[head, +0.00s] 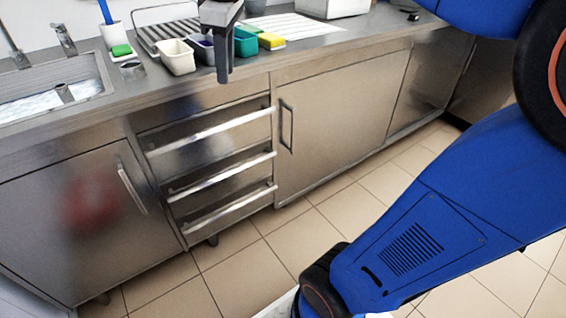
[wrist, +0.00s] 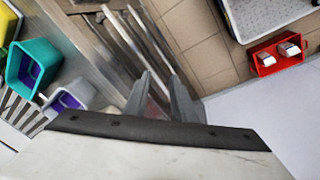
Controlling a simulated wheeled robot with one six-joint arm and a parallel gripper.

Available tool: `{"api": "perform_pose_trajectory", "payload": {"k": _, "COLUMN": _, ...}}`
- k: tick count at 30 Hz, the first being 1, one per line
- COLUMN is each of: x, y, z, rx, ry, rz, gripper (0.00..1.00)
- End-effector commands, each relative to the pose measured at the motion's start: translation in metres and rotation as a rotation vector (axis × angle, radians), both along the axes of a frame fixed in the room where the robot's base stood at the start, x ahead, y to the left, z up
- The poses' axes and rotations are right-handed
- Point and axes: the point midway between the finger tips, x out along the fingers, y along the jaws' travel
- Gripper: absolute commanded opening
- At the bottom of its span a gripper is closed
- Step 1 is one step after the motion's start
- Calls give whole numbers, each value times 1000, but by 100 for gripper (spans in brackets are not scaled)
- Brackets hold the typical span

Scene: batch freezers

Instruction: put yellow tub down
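No tub is in my gripper (head: 224,76). In the head view it points down in front of the counter edge, and in the wrist view its two grey fingers (wrist: 163,85) stand apart with only drawer fronts showing between them. A low yellow item (head: 271,41) sits on the counter right of the teal tub (head: 244,42); whether it is a tub or a sponge is unclear. A cream tub (head: 176,58) stands left of my gripper. The teal tub also shows in the wrist view (wrist: 40,52).
A sink (head: 50,88) is at the left of the counter (head: 130,92). A drying rack (head: 160,32) stands behind the tubs. Drawers with bar handles (head: 210,132) are below. In the wrist view a red crate (wrist: 267,66) holds white items.

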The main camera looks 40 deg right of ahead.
Motion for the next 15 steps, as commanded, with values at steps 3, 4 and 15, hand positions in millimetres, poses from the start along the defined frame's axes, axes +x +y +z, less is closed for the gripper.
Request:
{"api": "perform_pose_trajectory", "payload": {"k": 3, "x": -38, "y": -7, "z": -31, "rx": 33, "ry": -34, "rz": -141, "gripper": 24}}
{"api": "perform_pose_trajectory", "payload": {"k": 4, "x": -47, "y": -8, "z": -39, "rx": 42, "ry": -41, "rz": -178, "gripper": 24}}
{"api": "perform_pose_trajectory", "payload": {"k": 15, "x": -148, "y": -22, "z": -154, "rx": 177, "ry": -140, "rz": -608, "gripper": 24}}
